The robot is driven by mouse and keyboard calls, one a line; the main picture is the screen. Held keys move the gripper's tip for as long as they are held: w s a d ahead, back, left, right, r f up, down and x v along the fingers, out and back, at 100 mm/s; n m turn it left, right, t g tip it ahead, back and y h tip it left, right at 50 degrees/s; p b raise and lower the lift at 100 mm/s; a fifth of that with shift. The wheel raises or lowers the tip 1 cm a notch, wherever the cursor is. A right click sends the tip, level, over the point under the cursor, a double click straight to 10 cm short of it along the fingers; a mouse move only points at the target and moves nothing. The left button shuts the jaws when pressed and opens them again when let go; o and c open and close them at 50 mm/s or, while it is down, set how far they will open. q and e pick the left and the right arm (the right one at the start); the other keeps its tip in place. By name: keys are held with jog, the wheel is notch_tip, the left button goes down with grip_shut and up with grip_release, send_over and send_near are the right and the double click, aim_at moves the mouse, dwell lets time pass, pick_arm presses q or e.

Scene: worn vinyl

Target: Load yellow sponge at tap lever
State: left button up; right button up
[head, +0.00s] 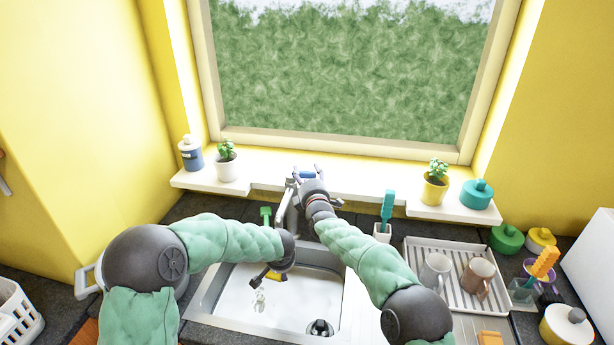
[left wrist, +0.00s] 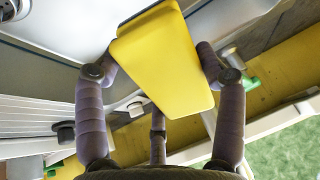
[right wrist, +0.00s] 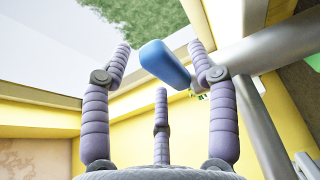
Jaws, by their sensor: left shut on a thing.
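The yellow sponge (left wrist: 165,65) sits between the fingers of my left gripper (left wrist: 158,75), which is shut on it. In the head view the sponge (head: 278,276) shows as a small yellow patch over the sink, mostly hidden by my left gripper (head: 268,275). The tap (head: 285,208) stands behind the sink, its blue lever (head: 306,174) on top. My right gripper (right wrist: 160,65) is open, with the blue lever (right wrist: 164,63) between its spread fingers and a gap on each side. In the head view my right gripper (head: 306,176) is at the lever.
The sink basin (head: 230,308) has a dark drain fitting (head: 320,327) and a small clear shape, hard to identify. A drying rack (head: 415,258) with two mugs stands to the right. A teal brush (head: 388,205) stands beside my right arm. The windowsill (head: 270,185) holds potted plants.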

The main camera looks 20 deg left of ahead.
jog(key=v, duration=1.2)
dwell(0.5)
pick_arm(q)
jog(key=shift+s+d+f+b, duration=0.1)
jog(key=shift+s+d+b, duration=0.25)
jog(key=shift+s+b, duration=0.2)
jog(key=shift+s+d+b, duration=0.35)
jog(key=shift+s+b, duration=0.1)
jog(key=shift+s, duration=0.1)
jog(key=s+d+b, duration=0.2)
jog(key=s, duration=0.1)
jog(key=s+b, duration=0.1)
jog(key=shift+s+d, duration=0.3)
jog(key=shift+d, duration=0.1)
pick_arm(e)
notch_tip(320, 180, down, 5)
jog(key=shift+r, duration=0.1)
pick_arm(q)
jog(key=s+d+r, duration=0.2)
jog(key=s+r, duration=0.2)
jog(key=shift+s+d+p, duration=0.15)
jog(key=shift+d+p, duration=0.15)
jog(key=shift+p, duration=0.05)
pick_arm(e)
jog(key=shift+r, duration=0.3)
pick_arm(q)
jog(key=shift+r, duration=0.15)
dwell(1.1)
